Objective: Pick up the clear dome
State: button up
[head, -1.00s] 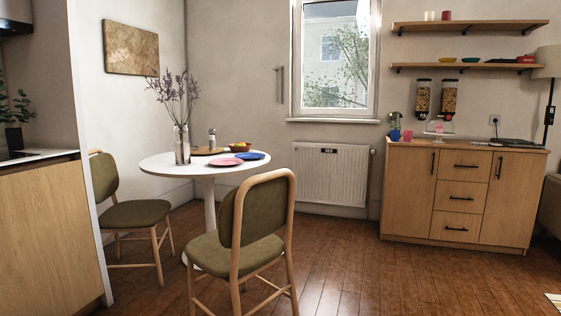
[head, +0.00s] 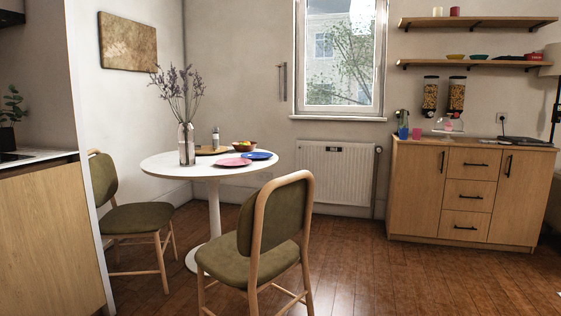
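A small clear, dome-like shape (head: 448,124) with something pink in or behind it stands on top of the wooden sideboard (head: 429,190), below two cereal dispensers. It is too small and far to tell its exact outline, or where the dispenser stand ends and it begins. My gripper is not in view.
A blue cup (head: 403,133), a pink cup (head: 417,133) and a dark flat item (head: 525,141) are on the sideboard. A round white table (head: 160,166) and a green-seated chair (head: 277,215) stand at left and centre. The floor (head: 365,260) before the sideboard is clear.

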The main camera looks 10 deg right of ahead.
aim_at(450, 124)
jog(key=z, duration=1.45)
jog(key=i, duration=3.2)
jog(key=u, duration=0.25)
jog(key=i, duration=1.8)
jog(key=u, duration=0.15)
